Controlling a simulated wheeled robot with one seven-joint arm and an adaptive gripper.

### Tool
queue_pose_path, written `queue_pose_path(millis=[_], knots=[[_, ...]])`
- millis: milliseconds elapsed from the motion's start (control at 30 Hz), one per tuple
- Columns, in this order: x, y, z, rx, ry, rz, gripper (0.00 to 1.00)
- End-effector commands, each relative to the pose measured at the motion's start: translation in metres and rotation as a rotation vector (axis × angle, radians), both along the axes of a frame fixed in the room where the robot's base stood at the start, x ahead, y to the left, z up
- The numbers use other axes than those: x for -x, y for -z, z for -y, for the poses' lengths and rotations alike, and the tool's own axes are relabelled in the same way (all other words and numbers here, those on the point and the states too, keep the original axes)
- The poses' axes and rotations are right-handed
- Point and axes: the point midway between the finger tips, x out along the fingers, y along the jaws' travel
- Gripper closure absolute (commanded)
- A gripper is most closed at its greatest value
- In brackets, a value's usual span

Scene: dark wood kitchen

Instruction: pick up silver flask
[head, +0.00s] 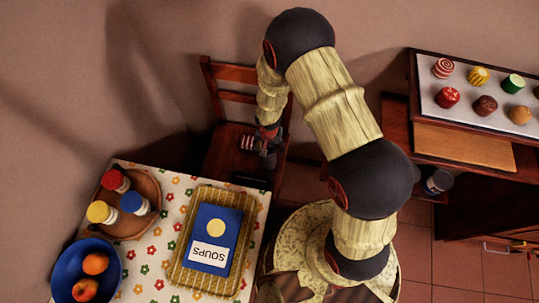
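My gripper (266,146) is over the seat of the wooden chair, at the end of my arm, which hangs down from the top middle. It is small and dark here, and its fingers do not show clearly. A small red-and-white striped thing (250,143) shows right at the gripper; I cannot tell whether it is held or lies on the seat. A grey cylinder with a dark part (438,182) stands at the right, by the lower shelf and well apart from the gripper. It may be the silver flask, but it is too small to be sure.
A wooden chair (232,73) stands by the wall. The flowered table (145,262) carries a wicker tray (178,262) with a blue soups book (213,225), a round tray of jars (147,183) and a blue fruit bowl (66,262). Right, a counter holds a white tray (440,70) of treats.

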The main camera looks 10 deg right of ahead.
Motion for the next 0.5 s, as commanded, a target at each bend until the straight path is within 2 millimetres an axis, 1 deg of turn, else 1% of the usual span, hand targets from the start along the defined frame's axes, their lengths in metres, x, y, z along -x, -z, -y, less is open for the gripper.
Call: queue_pose_path(millis=[67,500], knots=[[0.0000,-0.0001,0.0000,0.000,0.000,0.000,0.42],[0.0000,-0.0002,0.0000,0.000,0.000,0.000,0.67]])
